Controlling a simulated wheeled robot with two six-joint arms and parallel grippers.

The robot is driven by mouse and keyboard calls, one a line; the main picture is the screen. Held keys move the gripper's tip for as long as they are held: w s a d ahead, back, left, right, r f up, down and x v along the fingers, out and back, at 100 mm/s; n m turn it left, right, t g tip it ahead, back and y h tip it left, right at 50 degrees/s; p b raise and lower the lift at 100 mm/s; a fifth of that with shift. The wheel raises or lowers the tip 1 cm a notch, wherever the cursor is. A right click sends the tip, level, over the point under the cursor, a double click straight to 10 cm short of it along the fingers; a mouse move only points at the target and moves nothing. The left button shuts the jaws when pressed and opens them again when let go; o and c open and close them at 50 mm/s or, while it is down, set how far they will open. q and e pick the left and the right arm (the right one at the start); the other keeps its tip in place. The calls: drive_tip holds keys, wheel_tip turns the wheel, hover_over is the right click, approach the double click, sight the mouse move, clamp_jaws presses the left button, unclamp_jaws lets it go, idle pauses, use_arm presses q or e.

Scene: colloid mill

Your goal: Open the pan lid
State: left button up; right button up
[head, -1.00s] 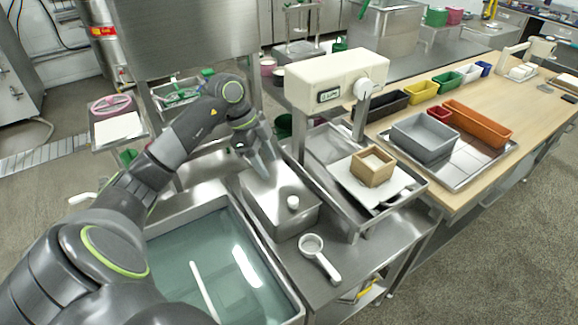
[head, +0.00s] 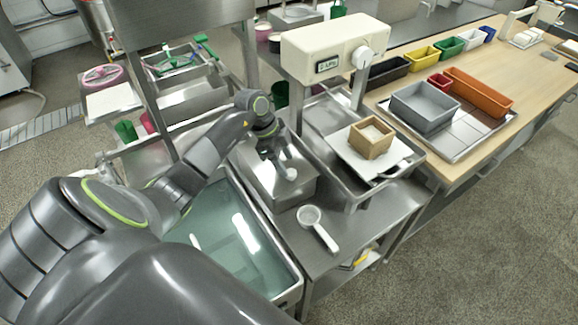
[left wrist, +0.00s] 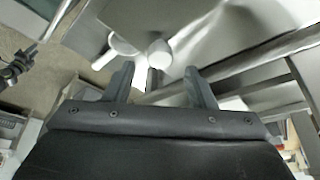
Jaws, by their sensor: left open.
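The steel pan (head: 303,190) stands on the steel bench, its lid (head: 258,172) on top with a white round knob (head: 291,174). My left gripper (head: 284,168) is over the lid, close behind the knob. In the left wrist view my left gripper (left wrist: 160,86) has its two fingers apart with nothing between them. The knob (left wrist: 158,55) shows just beyond the fingertips. I cannot tell whether a finger touches the lid. A dark jointed shape at the left edge of the wrist view looks like my right gripper (left wrist: 18,65), too small to read.
A water-filled basin (head: 288,268) lies left of the pan. A white scoop (head: 310,217) lies on the bench in front. A cream scale-like unit (head: 335,47) stands behind, with a wooden box (head: 371,138) on a white sheet to the right.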

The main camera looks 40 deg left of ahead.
sight(291, 172)
use_arm(q)
drive_tip(key=shift+x, duration=1.9)
clamp_jaws()
